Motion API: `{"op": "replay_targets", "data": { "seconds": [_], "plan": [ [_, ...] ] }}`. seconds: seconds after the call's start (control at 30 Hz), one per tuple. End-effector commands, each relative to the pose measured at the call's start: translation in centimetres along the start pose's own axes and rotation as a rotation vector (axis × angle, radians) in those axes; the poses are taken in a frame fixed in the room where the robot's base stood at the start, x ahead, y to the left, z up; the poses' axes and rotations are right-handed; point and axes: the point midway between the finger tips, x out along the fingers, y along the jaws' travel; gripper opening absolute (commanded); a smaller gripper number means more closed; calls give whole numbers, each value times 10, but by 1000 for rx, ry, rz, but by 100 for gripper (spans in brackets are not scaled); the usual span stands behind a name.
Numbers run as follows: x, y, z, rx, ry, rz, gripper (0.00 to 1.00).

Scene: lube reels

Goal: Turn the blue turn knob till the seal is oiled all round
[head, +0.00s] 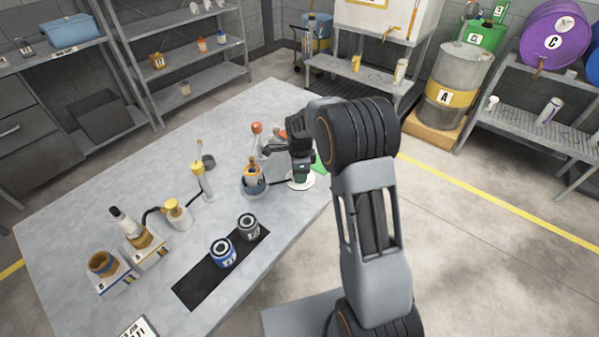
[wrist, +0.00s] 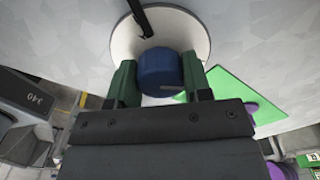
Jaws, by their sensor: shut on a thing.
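The blue turn knob (wrist: 158,70) sits over a round white disc (wrist: 196,32) in the wrist view. My gripper (wrist: 159,80) has its two green fingers on either side of the knob and is shut on it. A thin black piece lies across the disc's far edge. In the head view my gripper (head: 300,174) is over the white disc (head: 308,183) at the table's right side, and my gripper and arm hide the knob. I cannot make out the seal or any oil on it.
A green sheet (wrist: 240,92) lies beside the disc. Blue (head: 222,252) and dark (head: 248,227) cans stand on a black mat. The table's near right is clear.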

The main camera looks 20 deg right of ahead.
Motion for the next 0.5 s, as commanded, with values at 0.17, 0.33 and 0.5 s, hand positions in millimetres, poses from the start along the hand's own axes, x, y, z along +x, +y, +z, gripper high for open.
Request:
{"op": "replay_targets", "data": {
  "seconds": [0.17,0.33,0.5],
  "plan": [
    [-1,0,0,7,-1,-1,22],
    [-1,0,0,7,-2,-1,22],
    [-1,0,0,5,-1,0,60]
  ]
}}
